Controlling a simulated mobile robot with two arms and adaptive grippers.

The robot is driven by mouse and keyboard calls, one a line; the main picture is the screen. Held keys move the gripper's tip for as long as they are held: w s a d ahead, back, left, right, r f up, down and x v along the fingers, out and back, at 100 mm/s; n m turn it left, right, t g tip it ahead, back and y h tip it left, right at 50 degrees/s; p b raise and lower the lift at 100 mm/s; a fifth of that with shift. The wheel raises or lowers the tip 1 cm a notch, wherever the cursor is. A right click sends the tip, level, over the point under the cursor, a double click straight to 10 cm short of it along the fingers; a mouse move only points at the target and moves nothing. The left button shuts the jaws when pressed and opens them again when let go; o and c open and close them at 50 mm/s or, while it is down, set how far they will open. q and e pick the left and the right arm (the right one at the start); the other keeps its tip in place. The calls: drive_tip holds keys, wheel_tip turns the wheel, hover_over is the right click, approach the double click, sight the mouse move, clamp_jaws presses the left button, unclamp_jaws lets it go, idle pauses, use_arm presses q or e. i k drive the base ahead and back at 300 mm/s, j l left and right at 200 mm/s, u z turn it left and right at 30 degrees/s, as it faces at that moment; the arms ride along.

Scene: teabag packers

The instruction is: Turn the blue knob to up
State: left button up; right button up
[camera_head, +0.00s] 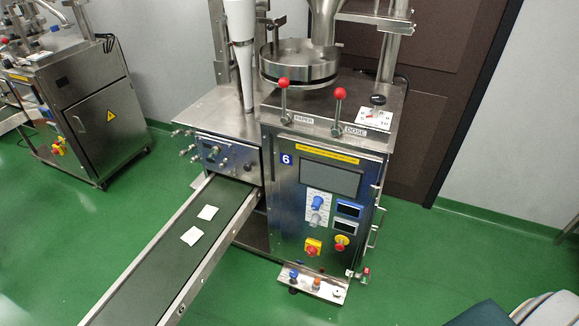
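The blue knob (318,203) sits on a white label plate on the front panel of the steel packing machine (290,215), below the dark screen (331,179). A grey knob (316,219) is just below it. The blue knob is small here, and I cannot tell which way it points. Neither of my grippers is in view, and nothing touches the knob.
Blue-framed displays (347,209), a red knob on yellow (312,247) and a red-yellow button (341,241) are nearby. A small control box (314,286) juts out below. The conveyor (185,245) carries two teabags (208,212).

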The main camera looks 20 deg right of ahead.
sight(293, 273)
drive_tip(key=z, duration=1)
